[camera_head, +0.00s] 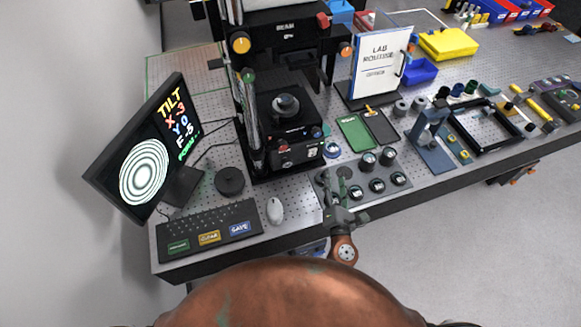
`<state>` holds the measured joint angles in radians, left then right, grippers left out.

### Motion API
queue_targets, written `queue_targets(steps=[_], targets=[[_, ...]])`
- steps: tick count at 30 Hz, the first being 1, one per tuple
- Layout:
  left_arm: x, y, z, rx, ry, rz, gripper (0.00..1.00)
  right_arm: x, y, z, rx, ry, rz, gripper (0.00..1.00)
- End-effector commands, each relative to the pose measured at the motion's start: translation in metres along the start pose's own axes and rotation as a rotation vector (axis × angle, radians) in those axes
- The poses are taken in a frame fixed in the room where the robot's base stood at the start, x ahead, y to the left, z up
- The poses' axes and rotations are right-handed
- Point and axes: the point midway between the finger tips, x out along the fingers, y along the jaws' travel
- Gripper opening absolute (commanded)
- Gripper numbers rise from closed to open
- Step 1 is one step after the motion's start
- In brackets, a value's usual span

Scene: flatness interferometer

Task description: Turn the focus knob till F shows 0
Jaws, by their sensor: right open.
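The interferometer (283,103) stands behind the keyboard. I cannot tell which is the focus knob. My right gripper (342,192) is open and empty near the front table edge, beside a grey holder, apart from the interferometer. My left gripper is out of view.
A keyboard (208,229), a mouse (275,211) and a black round puck (229,181) lie in front. The grey holder (379,184) with several round pieces is close to my right gripper. A lab notice (381,65) and a blue stand (431,140) are to the right.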

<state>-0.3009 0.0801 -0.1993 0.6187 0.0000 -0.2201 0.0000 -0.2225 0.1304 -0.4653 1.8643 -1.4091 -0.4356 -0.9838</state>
Motion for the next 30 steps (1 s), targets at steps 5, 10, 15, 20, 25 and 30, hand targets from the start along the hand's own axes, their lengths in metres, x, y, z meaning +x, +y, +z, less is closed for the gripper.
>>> queue_targets(steps=[5, 10, 15, 20, 25, 30], targets=[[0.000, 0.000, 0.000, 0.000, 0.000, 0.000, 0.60, -0.002, 0.068, -0.074, -0.403, 0.093, 0.236, 0.47], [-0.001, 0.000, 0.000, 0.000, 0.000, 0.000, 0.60, -0.002, 0.086, -0.101, -0.533, 0.118, 0.312, 0.47], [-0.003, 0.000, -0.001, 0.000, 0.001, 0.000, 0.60, 0.019, 0.095, -0.105, -0.537, 0.118, 0.317, 0.47], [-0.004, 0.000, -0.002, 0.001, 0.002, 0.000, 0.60, 0.043, 0.101, -0.110, -0.536, 0.118, 0.315, 0.47], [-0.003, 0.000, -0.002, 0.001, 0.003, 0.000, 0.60, 0.061, 0.104, -0.114, -0.534, 0.118, 0.313, 0.47], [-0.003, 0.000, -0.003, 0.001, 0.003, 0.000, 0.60, 0.067, 0.106, -0.115, -0.533, 0.118, 0.312, 0.47]])
